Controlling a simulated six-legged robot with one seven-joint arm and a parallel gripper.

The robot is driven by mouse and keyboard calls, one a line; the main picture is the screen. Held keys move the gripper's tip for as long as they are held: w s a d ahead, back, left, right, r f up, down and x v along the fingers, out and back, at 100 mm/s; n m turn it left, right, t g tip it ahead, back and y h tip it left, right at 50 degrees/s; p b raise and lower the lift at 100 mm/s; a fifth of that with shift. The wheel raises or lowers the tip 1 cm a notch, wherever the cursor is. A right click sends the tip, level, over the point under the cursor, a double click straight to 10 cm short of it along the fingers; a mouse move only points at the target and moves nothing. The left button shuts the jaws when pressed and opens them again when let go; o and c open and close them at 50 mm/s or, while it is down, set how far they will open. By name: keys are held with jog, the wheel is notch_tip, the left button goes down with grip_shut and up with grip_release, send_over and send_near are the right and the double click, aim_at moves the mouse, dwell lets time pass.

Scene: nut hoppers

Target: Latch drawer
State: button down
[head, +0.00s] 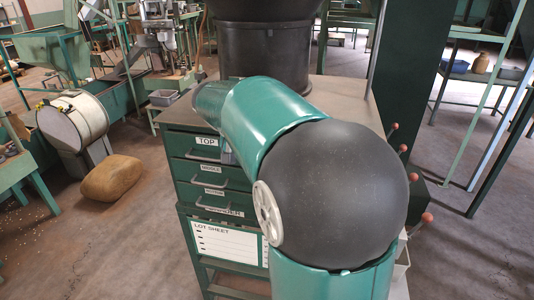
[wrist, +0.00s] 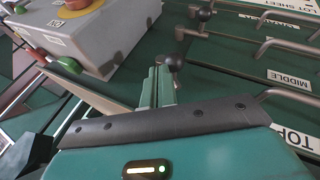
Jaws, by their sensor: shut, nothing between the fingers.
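The green drawer cabinet (head: 181,142) stands ahead in the head view, with drawers labelled TOP, MIDDLE and a lower one, each with a bar handle. The drawer fronts look about flush. In the wrist view the cabinet front is turned, with the MIDDLE label (wrist: 288,79) and the TOP label (wrist: 297,139) at the right. My gripper (wrist: 158,78) is shut and empty beside the front. Another dark knob on a lever (wrist: 205,14) is above. My arm hides the gripper in the head view.
A grey control box (wrist: 110,35) with red and green buttons is close on the left in the wrist view. A lot sheet (head: 225,241) hangs below the drawers. A brown sack (head: 111,178) lies on the floor at left. Red-knobbed levers (head: 413,177) stick out at right.

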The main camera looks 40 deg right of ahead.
jog(key=w+f+g+h, duration=0.1)
jog(key=w+a+f+n+g+h, duration=0.1)
jog(key=g+h, duration=0.1)
jog(key=w+a+f+g+h, duration=0.1)
jog(key=shift+a+f, duration=0.15)
jog(key=shift+f, duration=0.2)
jog(key=shift+f, duration=0.15)
dwell(0.6)
